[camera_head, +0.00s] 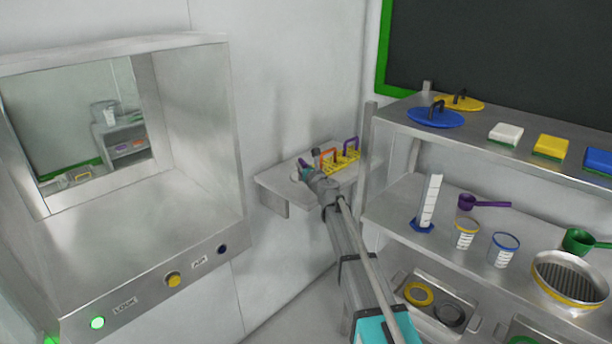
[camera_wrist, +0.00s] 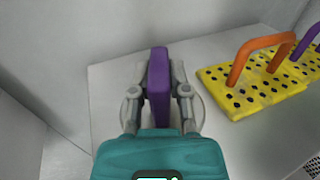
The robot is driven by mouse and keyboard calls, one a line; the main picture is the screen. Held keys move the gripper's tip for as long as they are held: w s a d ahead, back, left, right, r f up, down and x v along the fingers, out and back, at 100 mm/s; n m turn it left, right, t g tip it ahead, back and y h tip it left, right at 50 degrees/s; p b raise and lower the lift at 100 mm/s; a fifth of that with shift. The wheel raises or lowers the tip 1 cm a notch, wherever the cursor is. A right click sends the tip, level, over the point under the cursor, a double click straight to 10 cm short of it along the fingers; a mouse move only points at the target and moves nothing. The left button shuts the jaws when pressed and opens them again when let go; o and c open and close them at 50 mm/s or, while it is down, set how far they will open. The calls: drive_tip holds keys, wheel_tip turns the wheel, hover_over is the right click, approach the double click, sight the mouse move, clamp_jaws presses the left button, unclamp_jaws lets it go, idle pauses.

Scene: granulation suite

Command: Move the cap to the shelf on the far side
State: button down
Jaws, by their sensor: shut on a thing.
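My gripper (camera_head: 307,171) is over a small wall shelf (camera_head: 272,183) in the head view. In the wrist view, my gripper (camera_wrist: 159,92) is shut on an upright purple grip (camera_wrist: 158,65). Pale round edges (camera_wrist: 197,110) show on both sides under the fingers, so the held thing looks like a cap with a purple grip. My fingers and teal gripper body hide most of it. I cannot tell whether it touches the shelf surface (camera_wrist: 225,60). Through the window of the steel box, another shelf unit (camera_head: 127,141) shows beyond.
A yellow perforated block (camera_wrist: 250,95) with an orange and a purple handle stands right of my gripper. The steel box (camera_head: 150,205) opens at left. A rack (camera_head: 385,203) with lids, sponges, scoops and cups stands close on the right of my arm.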

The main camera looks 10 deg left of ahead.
drive_tip(key=shift+f+b, duration=0.65)
drive_tip(key=shift+f, duration=0.3)
drive_tip(key=shift+f, duration=0.15)
drive_tip(key=c, duration=0.6)
unclamp_jaws()
drive_tip(key=shift+r, duration=0.25)
drive_tip(key=v, duration=1.2)
